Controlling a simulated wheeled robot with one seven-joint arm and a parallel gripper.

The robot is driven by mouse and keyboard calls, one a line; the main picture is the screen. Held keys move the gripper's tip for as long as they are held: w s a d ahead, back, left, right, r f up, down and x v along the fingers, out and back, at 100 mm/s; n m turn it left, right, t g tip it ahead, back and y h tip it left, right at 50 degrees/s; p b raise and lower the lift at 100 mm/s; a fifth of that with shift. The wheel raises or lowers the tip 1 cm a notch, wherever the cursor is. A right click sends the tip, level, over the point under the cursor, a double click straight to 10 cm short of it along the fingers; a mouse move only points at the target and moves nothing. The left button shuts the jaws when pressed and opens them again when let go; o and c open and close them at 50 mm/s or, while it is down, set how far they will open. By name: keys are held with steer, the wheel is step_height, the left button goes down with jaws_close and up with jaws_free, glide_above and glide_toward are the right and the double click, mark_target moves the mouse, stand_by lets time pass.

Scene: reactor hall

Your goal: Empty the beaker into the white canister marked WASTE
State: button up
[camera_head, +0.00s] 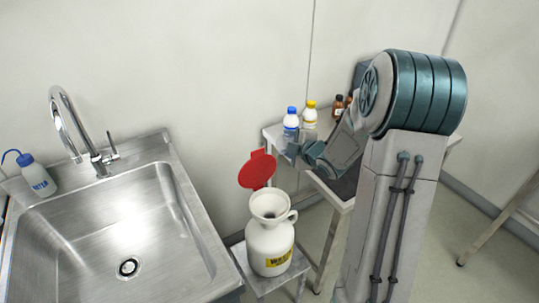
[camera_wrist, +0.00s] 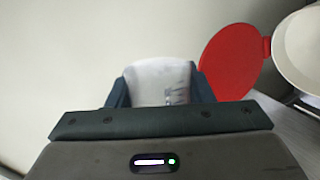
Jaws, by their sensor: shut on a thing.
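The white canister (camera_head: 268,246) with a yellow WASTE label stands on a low stool beside the sink. Its red lid (camera_head: 257,170) is swung up and open, and a pale funnel mouth (camera_head: 269,205) shows on top. In the wrist view the red lid (camera_wrist: 232,62) and part of the funnel (camera_wrist: 300,50) are at the right. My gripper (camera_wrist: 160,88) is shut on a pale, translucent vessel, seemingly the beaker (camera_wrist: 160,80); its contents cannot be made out. In the head view my gripper (camera_head: 296,150) is above and right of the canister, apart from it.
A steel sink (camera_head: 110,240) with a tap (camera_head: 85,135) fills the left, with a wash bottle (camera_head: 38,175) on its edge. A side table (camera_head: 345,203) behind my arm holds a blue-capped bottle (camera_head: 291,123), a yellow-capped bottle (camera_head: 310,115) and brown bottles (camera_head: 338,106).

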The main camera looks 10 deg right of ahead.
steer(key=m+y+p, duration=0.1)
steer(key=p, duration=0.1)
steer(key=f+m+y+p, duration=0.1)
steer(key=shift+a+f+m+g+p, duration=0.1)
steer(key=shift+f+m+g+p, duration=0.2)
steer(key=shift+m+g+p, duration=0.1)
steer(key=shift+f+m+y+p, duration=0.35)
steer(key=shift+m+y+p, duration=0.05)
steer(key=shift+m+p, duration=0.2)
steer(key=shift+w+d+f+m+y+p, duration=0.3)
steer(key=shift+d+f+m+y+p, duration=0.3)
steer(key=shift+m, duration=0.3)
steer(key=shift+w+d+f+m+y+p, duration=0.25)
steer(key=shift+d+f+m+y+p, duration=0.2)
steer(key=shift+d+m+p, duration=0.35)
steer(key=shift+w+d+f+m+y+p, duration=0.3)
steer(key=shift+d+f+m+y+p, duration=0.2)
steer(key=shift+m, duration=0.5)
steer(key=shift+d+y, duration=0.1)
steer(key=shift+y, duration=0.15)
